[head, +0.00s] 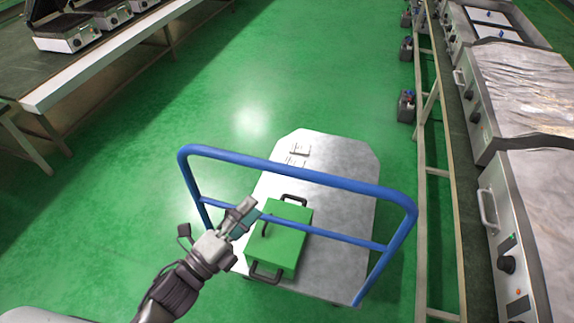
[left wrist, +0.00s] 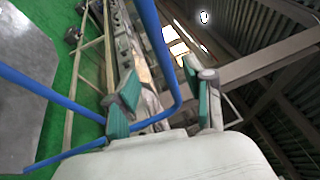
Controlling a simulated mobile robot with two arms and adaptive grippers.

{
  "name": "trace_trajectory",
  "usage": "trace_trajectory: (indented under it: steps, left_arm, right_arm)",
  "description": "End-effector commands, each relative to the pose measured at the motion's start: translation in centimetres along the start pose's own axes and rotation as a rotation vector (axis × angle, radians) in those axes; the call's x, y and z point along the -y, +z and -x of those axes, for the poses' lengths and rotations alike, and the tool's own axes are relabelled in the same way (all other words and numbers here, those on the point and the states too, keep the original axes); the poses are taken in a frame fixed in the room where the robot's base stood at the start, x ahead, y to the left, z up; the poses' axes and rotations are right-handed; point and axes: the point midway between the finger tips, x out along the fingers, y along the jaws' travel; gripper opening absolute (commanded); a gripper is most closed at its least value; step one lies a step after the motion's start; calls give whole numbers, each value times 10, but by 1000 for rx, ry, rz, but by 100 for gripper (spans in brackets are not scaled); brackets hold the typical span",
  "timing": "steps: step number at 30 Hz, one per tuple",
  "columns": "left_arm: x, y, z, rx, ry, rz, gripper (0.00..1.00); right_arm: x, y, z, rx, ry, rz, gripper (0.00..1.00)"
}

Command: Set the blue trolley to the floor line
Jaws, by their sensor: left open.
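The blue trolley has a blue tubular handle (head: 290,172) and a flat grey deck (head: 340,185), standing on the green floor in the lower middle of the head view. My left gripper (head: 243,214) is open at the left part of the handle, close to its lower crossbar. In the left wrist view, the blue handle (left wrist: 157,45) runs behind and between the open fingers (left wrist: 165,100). I cannot tell whether they touch it. A green box (head: 283,240) with dark handles lies on the deck. I cannot make out a floor line by the trolley. My right gripper is not in view.
A long bench (head: 120,60) with several grey appliances stands at the upper left. A line of metal heating units (head: 530,95) on a beige frame (head: 440,170) runs close along the trolley's right side. The green floor (head: 270,70) beyond the trolley is clear.

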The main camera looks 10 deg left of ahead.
Motion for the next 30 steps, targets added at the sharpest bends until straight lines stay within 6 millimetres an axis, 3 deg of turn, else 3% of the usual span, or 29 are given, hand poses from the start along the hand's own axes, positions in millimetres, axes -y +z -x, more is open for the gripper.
trace_trajectory:
  steps: [15,21,30]
  left_arm:
    - [3,1,-104,1,-1,3,52]
    - [0,1,-123,1,1,3,52]
    - [-1,0,-126,1,2,4,52]
  right_arm:
    - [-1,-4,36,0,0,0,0]
    - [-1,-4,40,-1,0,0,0]
    - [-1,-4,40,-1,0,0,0]
